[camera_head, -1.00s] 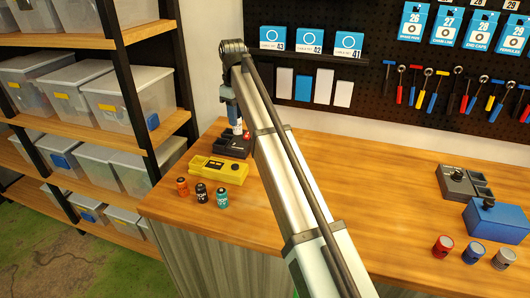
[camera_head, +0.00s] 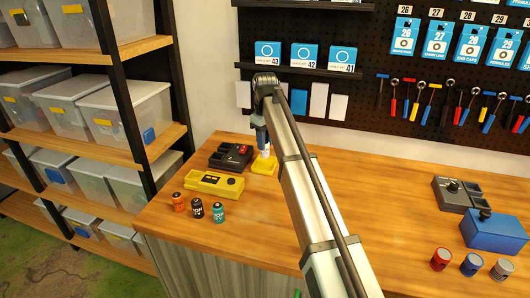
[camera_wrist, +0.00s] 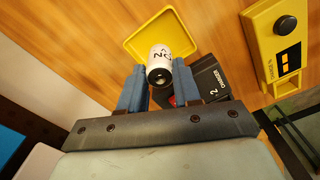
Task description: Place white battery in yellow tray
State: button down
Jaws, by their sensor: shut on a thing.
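The white battery (camera_wrist: 166,60), with dark lettering, is between the blue fingers of my gripper (camera_wrist: 158,82) in the wrist view. My gripper is shut on it. In the head view the white battery (camera_head: 264,152) hangs upright under my gripper (camera_head: 263,143), at the yellow tray. The small square yellow tray (camera_head: 262,168) lies on the bench, partly hidden by my arm. In the wrist view the yellow tray (camera_wrist: 137,42) is behind the battery. I cannot tell whether the battery touches the tray floor.
A black charger (camera_head: 231,156) with a red part stands left of the tray, and a yellow charger (camera_head: 216,184) in front of it. Orange (camera_head: 178,202), black (camera_head: 197,209) and teal (camera_head: 217,212) batteries stand nearer the front edge. The bench right of my arm has free room.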

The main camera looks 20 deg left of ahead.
jog(key=shift+f, duration=2.15)
jog(key=c, duration=0.8)
grip_release()
jog(key=shift+f, duration=0.1)
notch_tip(320, 180, up, 12)
jog(key=shift+r, duration=0.1)
